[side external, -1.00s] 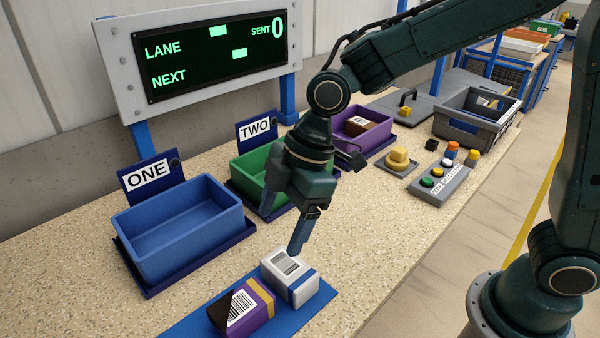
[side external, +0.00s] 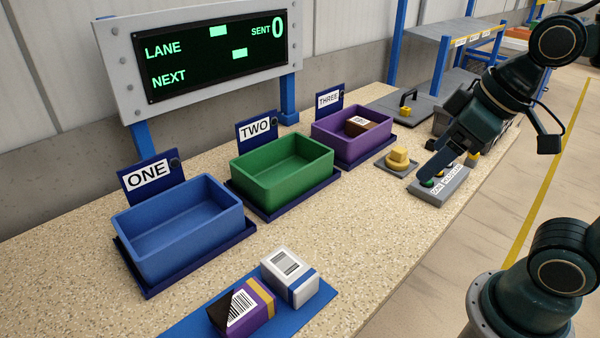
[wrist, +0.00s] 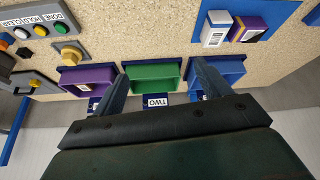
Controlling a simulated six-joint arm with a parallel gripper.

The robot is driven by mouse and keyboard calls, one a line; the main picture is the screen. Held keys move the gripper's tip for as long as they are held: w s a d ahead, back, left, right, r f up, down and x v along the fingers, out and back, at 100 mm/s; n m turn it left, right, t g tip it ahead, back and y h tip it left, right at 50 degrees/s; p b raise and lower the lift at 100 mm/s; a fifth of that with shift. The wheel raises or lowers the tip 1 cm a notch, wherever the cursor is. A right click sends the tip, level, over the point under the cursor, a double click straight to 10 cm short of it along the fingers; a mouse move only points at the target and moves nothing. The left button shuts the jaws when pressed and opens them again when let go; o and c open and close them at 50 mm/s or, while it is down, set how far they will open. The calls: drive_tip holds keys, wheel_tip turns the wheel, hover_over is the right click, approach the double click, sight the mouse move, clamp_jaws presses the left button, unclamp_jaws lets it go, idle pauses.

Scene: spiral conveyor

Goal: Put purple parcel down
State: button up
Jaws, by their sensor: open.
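The purple parcel (side external: 242,306) has a dark corner, a yellow band and a white barcode label. It lies on the blue mat (side external: 196,323) at the front, beside a white parcel (side external: 290,276) with a blue band. In the wrist view the purple parcel (wrist: 247,28) and the white parcel (wrist: 216,28) show at the top right, away from my fingers. My gripper (side external: 428,170) is over the button box at the right, far from both parcels. In the wrist view my gripper (wrist: 158,85) is open, with nothing between its fingers.
Blue bin ONE (side external: 178,228), green bin TWO (side external: 282,170) and purple bin THREE (side external: 350,137) stand in a row. A brown parcel (side external: 358,125) lies in bin THREE. A yellow button (side external: 398,158) and the button box (side external: 440,187) are at right. The counter's middle is clear.

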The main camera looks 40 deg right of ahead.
drive_tip(key=s+d+m, duration=0.2)
drive_tip(key=s, duration=0.1)
drive_tip(key=shift+f+h, duration=0.15)
drive_tip(key=shift+h, duration=0.15)
